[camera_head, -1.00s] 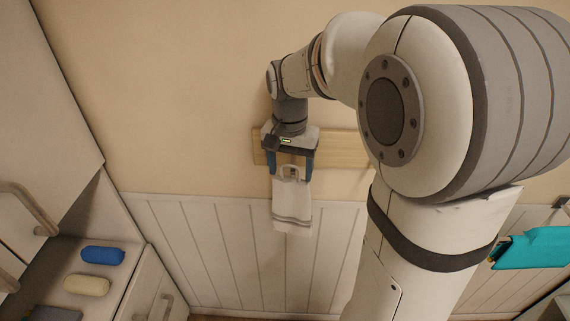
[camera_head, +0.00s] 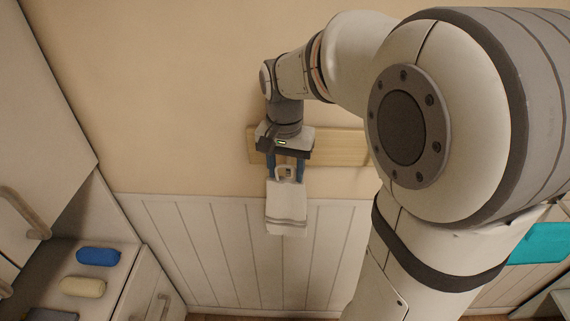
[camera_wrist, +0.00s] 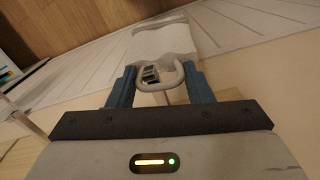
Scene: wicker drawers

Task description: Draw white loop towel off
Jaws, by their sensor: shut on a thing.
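The white loop towel (camera_head: 287,208) hangs below my gripper (camera_head: 286,175) in front of the wall in the head view, slightly tilted. In the wrist view the towel (camera_wrist: 163,42) lies beyond the fingertips, and its loop (camera_wrist: 143,97) shows between the two blue fingers. My gripper (camera_wrist: 160,78) is shut on the loop. The wooden board (camera_head: 345,147) on the wall is behind the gripper and partly hidden by it. A hook is not clearly visible, so I cannot tell whether the loop is still around one.
A teal cloth (camera_head: 538,244) is at the right, behind my arm. A blue roll (camera_head: 98,256) and a cream roll (camera_head: 83,287) lie on the shelf at lower left, beside cabinets with handles. The panelled wall below the towel is clear.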

